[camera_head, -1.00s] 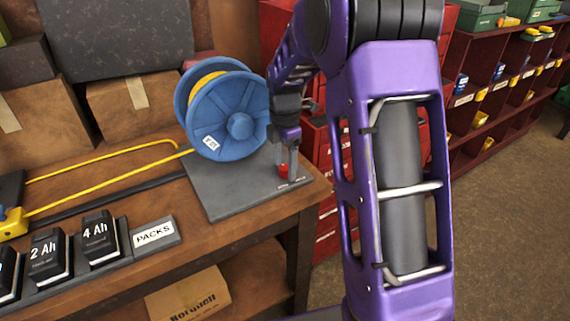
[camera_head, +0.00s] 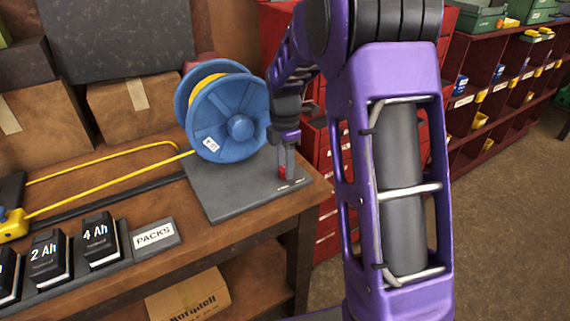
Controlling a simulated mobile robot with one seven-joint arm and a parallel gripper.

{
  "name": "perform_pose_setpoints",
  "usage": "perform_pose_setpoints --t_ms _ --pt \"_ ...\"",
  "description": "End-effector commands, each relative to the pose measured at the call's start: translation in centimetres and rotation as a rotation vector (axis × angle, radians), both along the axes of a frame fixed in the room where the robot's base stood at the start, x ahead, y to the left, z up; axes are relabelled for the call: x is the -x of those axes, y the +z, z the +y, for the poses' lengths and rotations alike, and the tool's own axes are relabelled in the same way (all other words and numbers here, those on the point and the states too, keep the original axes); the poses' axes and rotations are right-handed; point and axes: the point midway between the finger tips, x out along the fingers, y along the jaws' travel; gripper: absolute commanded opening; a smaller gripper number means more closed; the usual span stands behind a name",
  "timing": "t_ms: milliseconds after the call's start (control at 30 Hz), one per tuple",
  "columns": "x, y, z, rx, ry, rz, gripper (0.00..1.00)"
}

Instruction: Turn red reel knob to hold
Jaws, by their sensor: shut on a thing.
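The red reel knob (camera_head: 282,173) stands on the right end of the grey base plate (camera_head: 225,198), just right of the blue reel (camera_head: 228,125). My gripper (camera_head: 285,174) points down at the knob, and its fingers are shut on it. The fingers hide part of the knob. White markings lie on the plate by the knob, too small to read. The reel carries yellow line and a small white label.
Black battery packs (camera_head: 102,240) and a PACKS sign (camera_head: 154,236) stand at the front left of the workbench (camera_head: 235,243). A yellow line runs left from the reel. Cardboard boxes stand behind, and red drawers (camera_head: 327,190) are to the right.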

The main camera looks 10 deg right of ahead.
Motion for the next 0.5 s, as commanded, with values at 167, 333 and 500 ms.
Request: perform_pose_setpoints --t_ms 167,333,500 --pt "0.00 0.19 -0.01 0.000 -0.092 0.000 0.00" --pt "0.00 0.22 0.03 -0.001 -0.229 0.000 0.00" --pt "0.01 0.17 0.04 -0.001 -0.390 0.001 0.00"
